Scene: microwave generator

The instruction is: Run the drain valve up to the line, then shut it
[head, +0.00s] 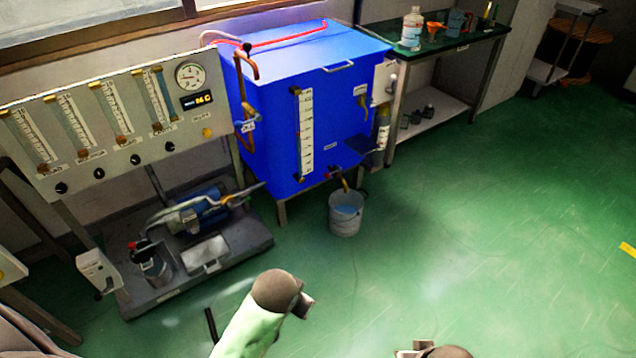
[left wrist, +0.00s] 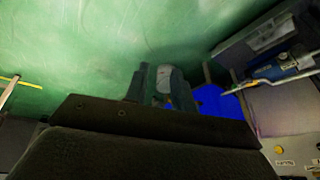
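A blue tank (head: 270,120) stands against the wall. A brass-coloured drain outlet (head: 341,180) sticks out at its lower front; the valve handle's position is too small to tell. A grey metal bucket (head: 346,222) stands on the floor under it, with bluish liquid inside. No fill line on the bucket can be made out. A white level scale (head: 306,135) runs up the tank's front. My left gripper (head: 303,306) is in front of and below the bucket in the picture, apart from it; its finger opening is unclear. My right gripper (head: 415,349) is at the bottom edge, mostly cut off.
A flowmeter panel (head: 120,125) with a gauge stands left of the tank, above a pump skid (head: 200,260) on the floor. A green-topped bench (head: 440,45) holding bottles and an orange funnel stands at the right. The green floor (head: 490,220) right of the bucket is clear.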

